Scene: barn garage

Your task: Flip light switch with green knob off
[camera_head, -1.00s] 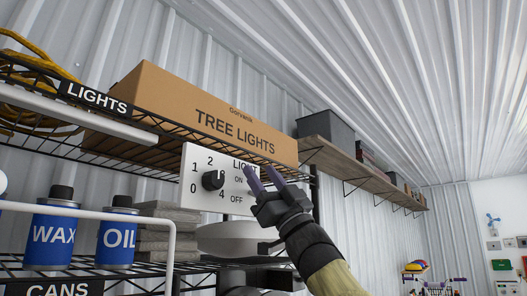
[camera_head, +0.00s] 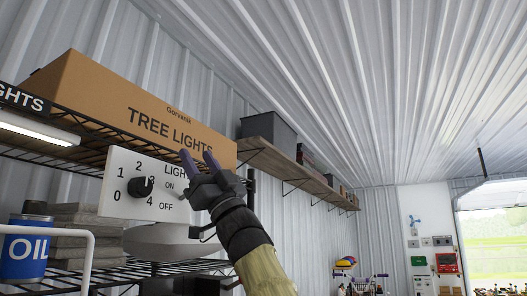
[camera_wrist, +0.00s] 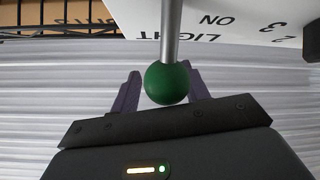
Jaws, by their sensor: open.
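The green knob (camera_wrist: 167,83) is a ball on the end of a silver rod (camera_wrist: 172,30) that comes from the switch panel. The white panel (camera_head: 125,206) also shows in the wrist view (camera_wrist: 225,15), with LIGHT and ON lettering upside down. My gripper (camera_head: 198,158) is open at the panel's right edge, near the ON mark. In the wrist view its purple fingers lie on either side of the knob, which overlaps the right finger in the picture. I cannot tell whether they touch. The knob cannot be made out in the head view.
A black dial (camera_head: 140,187) sits on the panel left of the lettering. A TREE LIGHTS box (camera_head: 110,95) rests on the wire shelf above. An OIL can (camera_head: 23,250) and stacked grey cloths (camera_head: 85,235) are at lower left. A wooden shelf (camera_head: 290,165) runs along the wall.

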